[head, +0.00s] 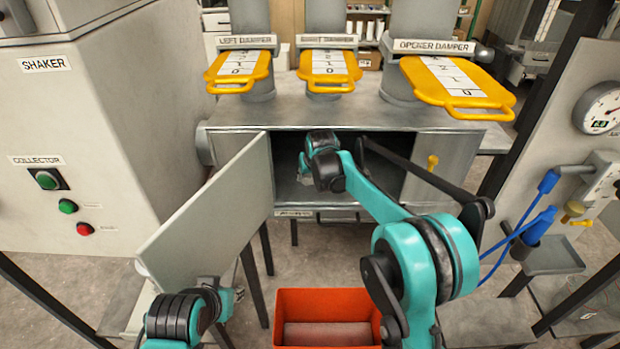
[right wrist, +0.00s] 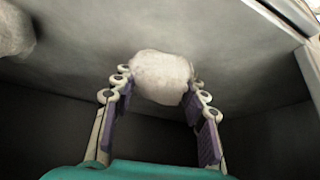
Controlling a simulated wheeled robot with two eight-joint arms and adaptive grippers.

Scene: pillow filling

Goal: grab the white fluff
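The white fluff (right wrist: 161,78) is a rounded, pale lump on the grey surface of the box interior in the right wrist view. My right gripper (right wrist: 160,82) has its two purple-padded fingers spread, one on each side of the fluff; I cannot tell whether the pads touch it. In the head view my right gripper (head: 304,168) reaches into the open grey box (head: 385,160), and the fluff is hidden there. A second pale lump (right wrist: 14,30) is at the upper left of the right wrist view. My left gripper (head: 225,298) is low at the left; its fingers are not clear.
The box's open door (head: 215,220) stands out toward me, between my two arms. An orange-red bin (head: 328,304) is below the box, in front. Yellow damper handles (head: 458,90) are above the box. The shaker cabinet (head: 90,130) stands at the left.

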